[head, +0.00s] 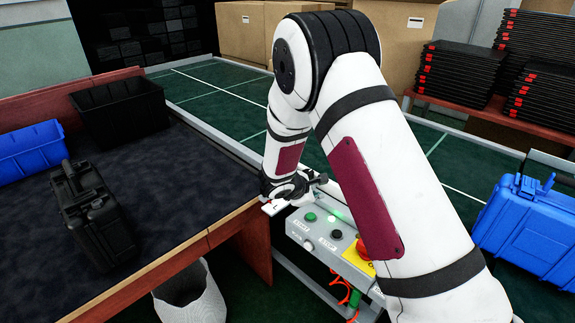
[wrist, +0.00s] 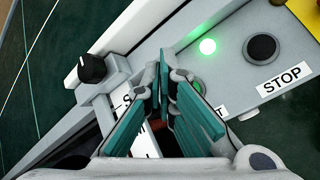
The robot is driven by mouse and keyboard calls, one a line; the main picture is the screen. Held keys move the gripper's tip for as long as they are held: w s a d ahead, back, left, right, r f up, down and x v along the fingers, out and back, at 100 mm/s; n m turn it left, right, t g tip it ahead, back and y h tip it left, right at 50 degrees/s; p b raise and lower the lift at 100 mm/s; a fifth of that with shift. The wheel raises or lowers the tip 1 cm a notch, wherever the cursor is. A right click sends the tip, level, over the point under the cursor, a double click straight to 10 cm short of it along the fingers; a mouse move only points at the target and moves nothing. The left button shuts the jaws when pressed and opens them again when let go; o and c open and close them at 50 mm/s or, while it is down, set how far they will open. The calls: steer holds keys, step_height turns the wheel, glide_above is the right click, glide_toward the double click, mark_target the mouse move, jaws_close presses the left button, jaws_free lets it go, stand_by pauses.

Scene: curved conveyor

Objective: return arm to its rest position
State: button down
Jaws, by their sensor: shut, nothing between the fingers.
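My gripper (wrist: 163,95) is shut with nothing in it, seen in the wrist view above the grey control box. In the head view my white arm reaches down to the box, and my gripper (head: 285,190) is at its left end, partly hidden by my own arm. The control box (head: 318,240) carries a green button (head: 310,217), a black button (head: 336,234) and a red knob (head: 363,250) on a yellow plate. In the wrist view a green lamp (wrist: 208,46) is lit, beside the black button (wrist: 262,47) labelled STOP. Part of the labels is hidden behind my fingers.
A dark-topped table (head: 180,200) at left holds a black case (head: 90,215), a black bin (head: 120,107) and a blue crate (head: 30,150). A green conveyor (head: 225,95) runs behind. A blue case (head: 530,225) is at right. A waste basket (head: 190,300) stands below.

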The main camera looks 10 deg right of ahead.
steer(key=s+d+r+m+g, duration=0.1)
steer(key=s+d+r+m, duration=0.35)
steer(key=s+r, duration=0.5)
steer(key=s+d+r+m+g, duration=0.25)
steer(key=s+r+m, duration=0.4)
steer(key=r, duration=0.65)
steer(key=s+a+r+m+y, duration=0.2)
steer(key=s, duration=0.6)
steer(key=s+a+r+m+t+y+p, duration=0.1)
steer(key=s+a+r+m+y, duration=0.1)
steer(key=s, duration=0.6)
steer(key=s+a+r+m+y, duration=0.2)
steer(key=s+a+r, duration=0.1)
steer(key=s, duration=0.5)
steer(key=shift+s+y, duration=0.3)
steer(key=shift+y, duration=0.1)
steer(key=shift+r+t, duration=0.15)
steer(key=shift+t, duration=0.1)
